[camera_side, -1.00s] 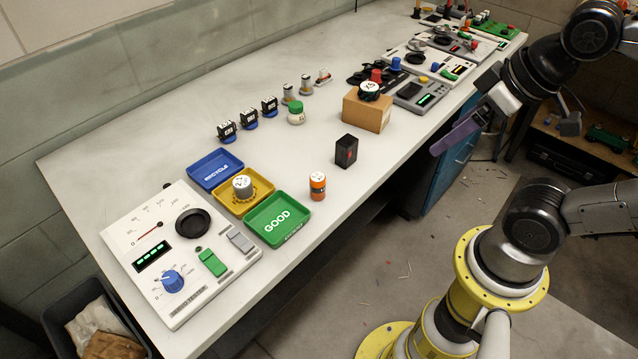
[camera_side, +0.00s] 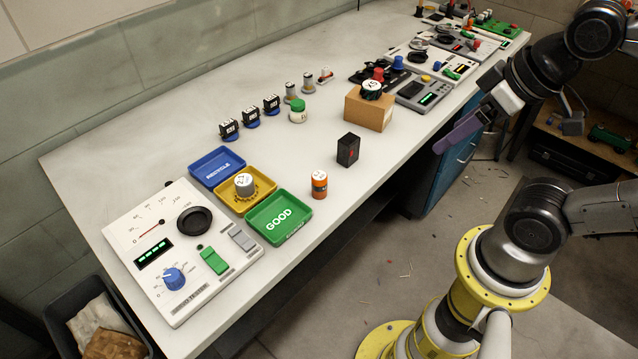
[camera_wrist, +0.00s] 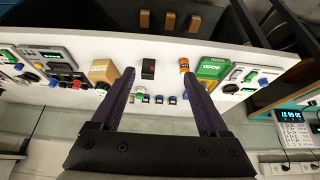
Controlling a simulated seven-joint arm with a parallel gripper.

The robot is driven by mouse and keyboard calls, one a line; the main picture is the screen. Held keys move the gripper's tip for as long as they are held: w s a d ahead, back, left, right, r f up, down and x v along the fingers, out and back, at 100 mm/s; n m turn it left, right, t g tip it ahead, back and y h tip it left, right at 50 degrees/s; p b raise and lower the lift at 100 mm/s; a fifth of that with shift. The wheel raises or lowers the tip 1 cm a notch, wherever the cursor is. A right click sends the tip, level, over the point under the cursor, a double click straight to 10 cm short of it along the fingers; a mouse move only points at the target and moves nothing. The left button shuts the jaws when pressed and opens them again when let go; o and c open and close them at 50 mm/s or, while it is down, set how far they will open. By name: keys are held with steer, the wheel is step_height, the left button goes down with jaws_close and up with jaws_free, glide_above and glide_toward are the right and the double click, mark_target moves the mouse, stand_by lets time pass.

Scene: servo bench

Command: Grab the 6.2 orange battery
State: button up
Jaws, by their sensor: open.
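The orange battery (camera_side: 319,185) stands upright on the bench to the right of the green GOOD tray, with a white top whose marking is too small to read. It also shows in the wrist view (camera_wrist: 184,66), near the tip of the right finger. My gripper (camera_wrist: 158,78) is open and empty, its two dark purple fingers spread wide. In the side view my gripper (camera_side: 462,134) hangs off the bench's front edge at the right, well apart from the battery.
A black box (camera_side: 348,150) stands near the battery. The green GOOD tray (camera_side: 297,231), yellow tray (camera_side: 265,187) with a grey cylinder, and blue RECYCLE tray (camera_side: 204,178) lie left. A servo tester (camera_side: 140,285) is at the near end; a cardboard box (camera_side: 361,112) stands farther back.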

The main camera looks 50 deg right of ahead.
stand_by(0.3)
steer(key=w+r+n, duration=0.4)
steer(key=w+n, duration=0.1)
steer(key=n, duration=0.5)
steer(key=n+g, duration=0.5)
steer(key=n, duration=0.6)
glide_above(319, 176)
step_height(319, 176, down, 8)
steer(key=shift+g, duration=0.3)
steer(key=f, duration=1)
steer(key=shift+a, duration=0.2)
steer(key=shift+d+f, duration=0.15)
steer(key=shift+f, duration=1.35)
steer(key=shift+d+f, duration=0.1)
steer(key=shift+f, duration=1.35)
steer(key=shift+r, duration=0.1)
jaws_close()
